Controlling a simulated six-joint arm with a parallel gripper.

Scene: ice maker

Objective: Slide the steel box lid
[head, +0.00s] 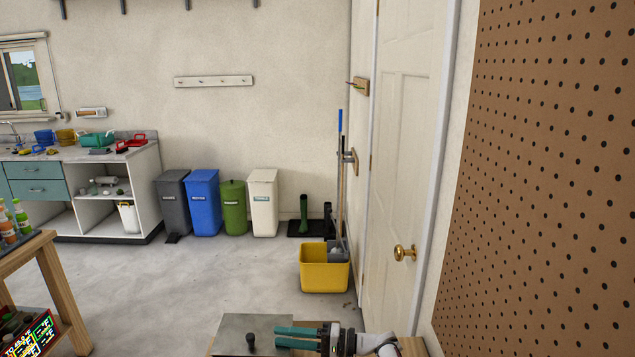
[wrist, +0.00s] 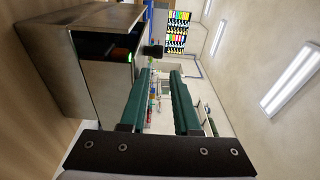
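The steel box lid (head: 234,326) is a flat grey plate at the bottom edge of the head view, with a small black knob (head: 250,341) standing on it. My gripper (head: 279,337) has teal fingers and is just right of the knob, pointing at it. In the wrist view, the steel box (wrist: 70,50) is at the left, turned on its side in the picture. The knob (wrist: 153,50) is just beyond the fingertips, nearer the left finger. My gripper (wrist: 161,72) is open, with an empty gap between its fingers.
A small green light (wrist: 130,56) glows on the box's dark side. In the head view, a yellow mop bucket (head: 322,279) and several bins stand far behind on the floor. A pegboard (head: 545,150) covers the right wall. A wooden table (head: 50,280) stands at the left.

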